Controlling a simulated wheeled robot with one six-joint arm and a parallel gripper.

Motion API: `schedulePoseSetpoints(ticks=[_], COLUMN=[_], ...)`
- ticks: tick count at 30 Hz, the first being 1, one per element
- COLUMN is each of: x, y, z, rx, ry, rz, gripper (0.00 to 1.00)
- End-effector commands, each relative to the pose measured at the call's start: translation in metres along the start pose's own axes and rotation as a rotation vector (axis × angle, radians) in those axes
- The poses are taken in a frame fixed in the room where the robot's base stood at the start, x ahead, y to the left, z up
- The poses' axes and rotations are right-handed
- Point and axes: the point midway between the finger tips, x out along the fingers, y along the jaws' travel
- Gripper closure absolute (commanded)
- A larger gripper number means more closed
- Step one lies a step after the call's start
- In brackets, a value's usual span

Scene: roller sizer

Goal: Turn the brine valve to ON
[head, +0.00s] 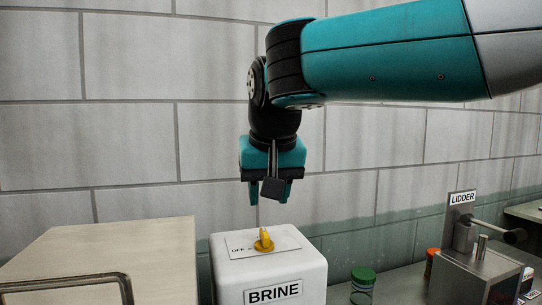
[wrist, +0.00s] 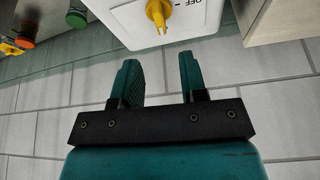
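The brine valve is a yellow handle (head: 264,241) on top of a white box (head: 290,270) labelled BRINE. A plate beside the handle reads OFF on its left side in the head view; any ON mark is hidden or not readable. The yellow handle also shows in the wrist view (wrist: 159,12), near the top edge, beyond the fingertips. My gripper (head: 269,200) hangs above the handle, pointing down, apart from it. In the wrist view its two teal fingers (wrist: 158,62) are spread with nothing between them.
A pale cabinet (head: 110,255) with a dark metal rail stands left of the box. A green-lidded jar (head: 363,280) and an orange-lidded jar (head: 432,256) stand right of it, near the metal LIDDER machine (head: 475,265). A block wall rises behind.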

Motion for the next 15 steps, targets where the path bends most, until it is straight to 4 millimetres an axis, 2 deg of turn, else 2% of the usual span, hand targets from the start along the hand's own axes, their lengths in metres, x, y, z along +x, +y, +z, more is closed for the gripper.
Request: schedulePoseSetpoints(ticks=[1,6,9,15], x=[-0.016,-0.054,-0.069,-0.081], y=[-0.001,-0.001,-0.001,-0.001], z=[-0.001,-0.001,-0.002,-0.001], rx=[0.0,-0.001,-0.001,-0.001], ry=[0.004,0.002,0.002,0.0], rz=[-0.003,-0.002,-0.001,0.0], gripper=[0.61,0.61,0.61,0.61])
